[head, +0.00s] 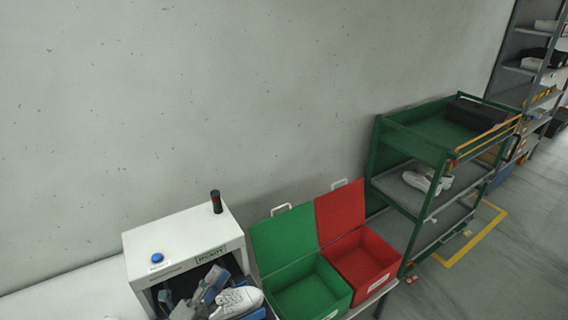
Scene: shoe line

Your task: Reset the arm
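My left gripper (207,291) is at the bottom of the head view, in front of the dark opening of a white box-shaped machine (180,240). A white shoe (237,301) is right beside the gripper, at the right side of that opening. The gripper overlaps the shoe's left part, and I cannot tell whether the fingers touch or hold it. The finger gap is too small to read. My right gripper is not in view.
A green bin (307,291) and a red bin (364,262), both empty with lids up, stand right of the machine. A green cart (412,145) carries white shoes (427,180) on its middle shelf. A grey shelf rack stands at far right.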

